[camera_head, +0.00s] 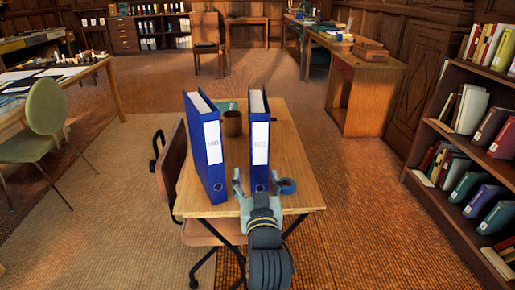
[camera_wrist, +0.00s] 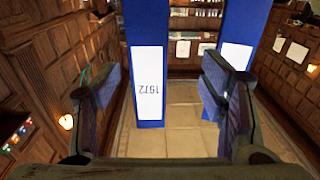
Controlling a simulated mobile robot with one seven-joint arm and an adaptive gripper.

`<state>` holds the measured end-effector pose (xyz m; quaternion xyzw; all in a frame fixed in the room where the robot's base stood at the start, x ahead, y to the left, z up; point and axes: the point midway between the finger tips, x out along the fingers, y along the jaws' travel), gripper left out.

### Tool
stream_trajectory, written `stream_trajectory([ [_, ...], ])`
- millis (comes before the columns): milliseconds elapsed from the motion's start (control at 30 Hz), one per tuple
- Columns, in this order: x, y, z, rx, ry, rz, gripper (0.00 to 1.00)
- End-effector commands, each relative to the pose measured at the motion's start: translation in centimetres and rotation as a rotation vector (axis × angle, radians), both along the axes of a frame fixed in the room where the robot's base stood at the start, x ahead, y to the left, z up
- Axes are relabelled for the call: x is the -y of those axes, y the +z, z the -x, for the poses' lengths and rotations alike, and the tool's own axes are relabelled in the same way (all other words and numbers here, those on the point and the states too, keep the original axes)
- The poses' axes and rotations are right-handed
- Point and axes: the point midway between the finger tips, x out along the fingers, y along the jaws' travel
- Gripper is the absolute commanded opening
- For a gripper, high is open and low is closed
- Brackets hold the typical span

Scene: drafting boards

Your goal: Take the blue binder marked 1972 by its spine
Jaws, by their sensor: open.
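Two blue binders stand upright on a small wooden table (camera_head: 293,182), with white spine labels facing me. The right binder (camera_head: 260,104) is the one marked 1972; its label reads clearly in the wrist view (camera_wrist: 148,88). The left binder (camera_head: 207,166) has a label too small to read surely; it also shows at the right of the wrist view (camera_wrist: 236,38). My gripper (camera_head: 263,186) is open and empty in front of the 1972 binder's lower spine. In the wrist view the spine appears between the fingers, left of the middle. The right finger partly covers the other binder.
A brown cup (camera_head: 232,123) stands between the binders, towards the back. A chair (camera_head: 171,170) is tucked at the table's left side. A bookshelf (camera_head: 456,135) stands at the right, and a green chair (camera_head: 43,125) at the left.

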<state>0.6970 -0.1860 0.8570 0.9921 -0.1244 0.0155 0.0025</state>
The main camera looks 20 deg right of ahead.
Motion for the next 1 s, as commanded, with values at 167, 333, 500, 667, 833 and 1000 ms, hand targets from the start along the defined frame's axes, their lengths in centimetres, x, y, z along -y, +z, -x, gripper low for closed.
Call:
stream_trajectory([
  [167, 2.1, -1.1, -0.8, -0.034, -0.032, -0.012, 0.65],
  [333, 2.8, -1.1, -3.4, -0.032, -0.032, -0.010, 0.65],
  [500, 3.1, -1.2, -4.8, -0.032, -0.031, -0.010, 0.65],
  [667, 3.4, -1.4, -6.6, -0.032, -0.030, -0.010, 0.65],
  [833, 4.1, -1.7, -9.0, -0.030, -0.031, -0.010, 0.65],
  [1000, 4.3, -1.9, -9.8, -0.030, -0.031, -0.010, 0.65],
])
